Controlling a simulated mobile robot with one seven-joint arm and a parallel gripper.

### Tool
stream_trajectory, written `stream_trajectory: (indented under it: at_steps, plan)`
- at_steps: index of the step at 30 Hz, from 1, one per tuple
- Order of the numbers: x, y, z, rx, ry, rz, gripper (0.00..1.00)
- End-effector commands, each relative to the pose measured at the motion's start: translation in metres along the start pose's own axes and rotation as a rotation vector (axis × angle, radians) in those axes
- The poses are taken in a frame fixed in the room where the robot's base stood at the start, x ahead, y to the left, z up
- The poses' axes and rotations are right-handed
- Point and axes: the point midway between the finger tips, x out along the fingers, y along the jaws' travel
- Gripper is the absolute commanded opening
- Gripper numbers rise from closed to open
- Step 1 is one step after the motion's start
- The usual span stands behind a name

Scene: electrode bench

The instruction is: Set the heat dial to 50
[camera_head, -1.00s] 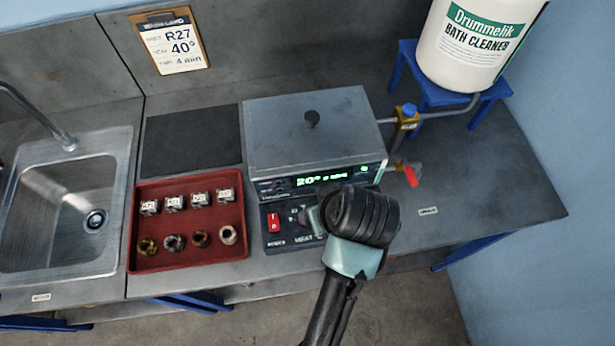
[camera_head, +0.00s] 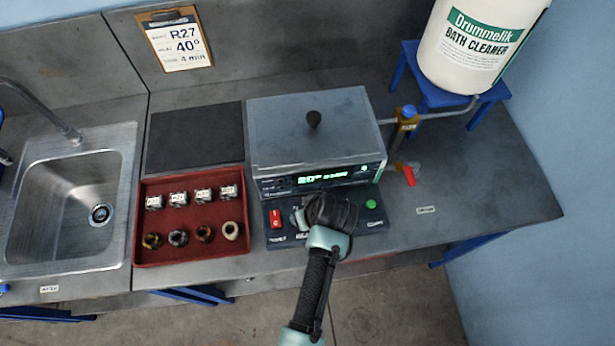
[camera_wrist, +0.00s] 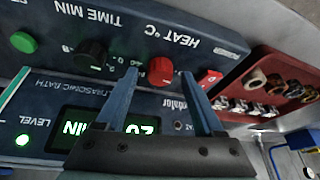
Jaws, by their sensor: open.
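The heat dial (camera_wrist: 160,71) is a round red knob under the label HEAT °C, which is upside down in the wrist view. My gripper (camera_wrist: 160,75) is open, with one blue finger on each side of the dial. I cannot tell whether the fingers touch it. In the head view my gripper (camera_head: 302,218) is over the front panel of the ultrasonic bath (camera_head: 310,128), and my wrist hides the dial. The green display (camera_head: 322,178) reads about 20°.
A black time dial (camera_wrist: 92,52) and a green button (camera_wrist: 24,42) sit on the same panel. A red power switch (camera_head: 276,218) is close to the gripper. A red tray (camera_head: 191,255) of blocks and rings lies left. A wall clipboard (camera_head: 174,40) shows 40°.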

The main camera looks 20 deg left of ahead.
Motion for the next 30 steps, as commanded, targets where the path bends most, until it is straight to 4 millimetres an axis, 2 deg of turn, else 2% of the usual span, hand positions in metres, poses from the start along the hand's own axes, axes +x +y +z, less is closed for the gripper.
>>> stream_trajectory:
  at_steps: [11, 22, 30]
  plan:
    - [0.0036, -0.0002, 0.0001, -0.001, 0.000, 0.000, 0.68]
    - [0.0035, -0.0003, 0.0001, 0.000, 0.000, 0.000, 0.01]
    - [0.0032, -0.0005, -0.0001, 0.007, 0.000, 0.003, 0.00]
